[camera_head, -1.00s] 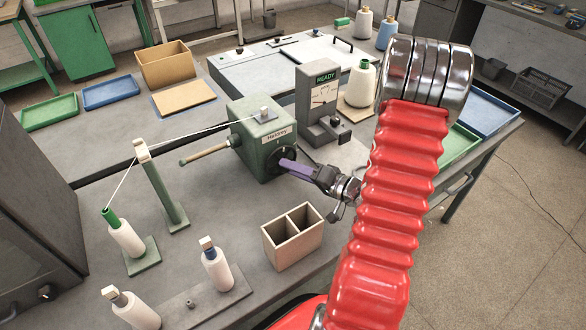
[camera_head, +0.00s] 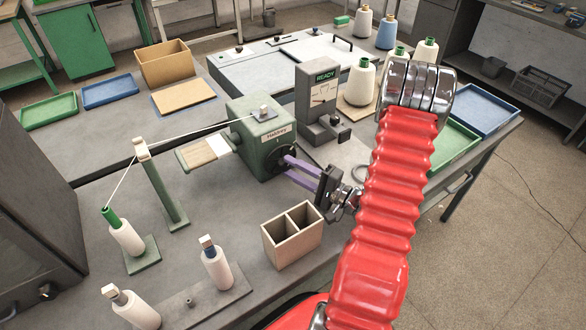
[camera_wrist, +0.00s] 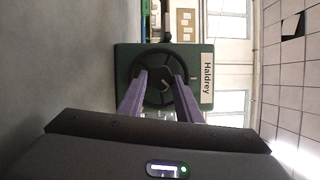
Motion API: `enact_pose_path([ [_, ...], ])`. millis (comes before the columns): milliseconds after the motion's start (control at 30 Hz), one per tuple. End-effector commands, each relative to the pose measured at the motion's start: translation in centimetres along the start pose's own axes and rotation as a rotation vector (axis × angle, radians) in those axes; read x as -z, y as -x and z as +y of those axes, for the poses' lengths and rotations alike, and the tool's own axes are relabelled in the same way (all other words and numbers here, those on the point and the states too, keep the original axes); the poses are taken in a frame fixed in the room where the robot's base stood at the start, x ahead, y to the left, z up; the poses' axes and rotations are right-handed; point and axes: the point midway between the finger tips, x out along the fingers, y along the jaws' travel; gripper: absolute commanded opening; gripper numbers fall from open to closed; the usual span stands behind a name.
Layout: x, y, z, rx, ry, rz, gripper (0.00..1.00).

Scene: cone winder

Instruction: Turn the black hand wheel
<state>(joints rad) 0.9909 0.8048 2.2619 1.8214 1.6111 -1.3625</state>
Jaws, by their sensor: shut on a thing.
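The black hand wheel (camera_head: 281,153) is on the right face of the green Haldrey winder (camera_head: 247,147). In the wrist view the wheel (camera_wrist: 163,98) faces me, its spokes and hub visible. My gripper (camera_head: 286,168) has two purple fingers reaching to the wheel. The exact contact is hard to see. A flat wooden board with a white band (camera_head: 206,152) sticks out from the winder's left side, broad face up. Thread runs over the winder's top.
A grey stand reading READY (camera_head: 317,95) stands right behind the winder. A divided wooden box (camera_head: 292,236) stands in front, near my arm. A thread post (camera_head: 162,185) and white cones (camera_head: 216,266) stand left and front. Green and blue trays lie at right.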

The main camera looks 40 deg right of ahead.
Motion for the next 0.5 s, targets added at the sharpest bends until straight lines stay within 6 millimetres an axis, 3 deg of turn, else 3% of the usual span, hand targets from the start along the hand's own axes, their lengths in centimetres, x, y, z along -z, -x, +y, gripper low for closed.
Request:
enact_pose_path([
  [400, 0.17, 0.14, 0.38, -0.004, -0.013, 0.009, 0.09],
  [433, 0.16, 0.14, 0.37, -0.004, -0.013, 0.009, 0.33],
  [500, 0.15, 0.12, 0.35, -0.004, -0.013, 0.008, 0.38],
])
